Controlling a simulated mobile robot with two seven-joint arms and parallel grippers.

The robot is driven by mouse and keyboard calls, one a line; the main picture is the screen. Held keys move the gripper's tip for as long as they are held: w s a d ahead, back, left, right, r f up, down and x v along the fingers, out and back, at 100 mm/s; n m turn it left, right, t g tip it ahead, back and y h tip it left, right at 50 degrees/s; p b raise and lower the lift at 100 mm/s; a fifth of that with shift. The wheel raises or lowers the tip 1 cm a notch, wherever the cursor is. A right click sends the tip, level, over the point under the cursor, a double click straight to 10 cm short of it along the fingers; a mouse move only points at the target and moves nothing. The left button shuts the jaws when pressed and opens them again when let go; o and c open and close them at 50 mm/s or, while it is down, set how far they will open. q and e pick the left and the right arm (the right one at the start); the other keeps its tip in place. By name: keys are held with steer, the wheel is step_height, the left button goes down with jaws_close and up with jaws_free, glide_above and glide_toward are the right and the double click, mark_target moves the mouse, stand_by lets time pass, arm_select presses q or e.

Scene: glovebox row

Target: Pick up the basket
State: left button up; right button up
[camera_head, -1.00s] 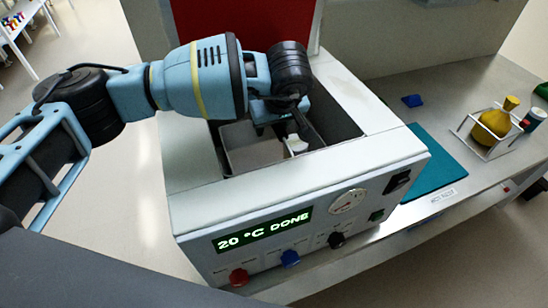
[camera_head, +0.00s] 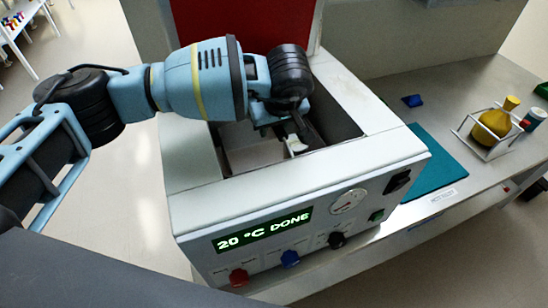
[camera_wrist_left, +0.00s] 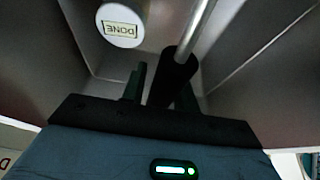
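The basket (camera_head: 262,156) sits inside the tank of the white bath (camera_head: 190,190); its outline is mostly hidden by my arm and the tank walls. My left gripper (camera_head: 298,132) reaches down into the tank. In the left wrist view a metal rod with a black grip (camera_wrist_left: 174,78), apparently the basket's handle, runs between the two dark fingers of my left gripper (camera_wrist_left: 162,92). Whether the fingers press on the grip cannot be told. A white round piece labelled DONE (camera_wrist_left: 120,25) lies below. My right gripper is out of view.
The bath's red lid (camera_head: 245,25) stands open behind. Its front display (camera_head: 262,230) reads 20 °C DONE. To the right, the bench holds a teal mat (camera_head: 436,165), a blue piece (camera_head: 412,101) and a yellow flask (camera_head: 493,124) in a rack.

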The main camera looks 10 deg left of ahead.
arm_select(q)
jaws_close()
steer(key=shift+r, duration=0.15)
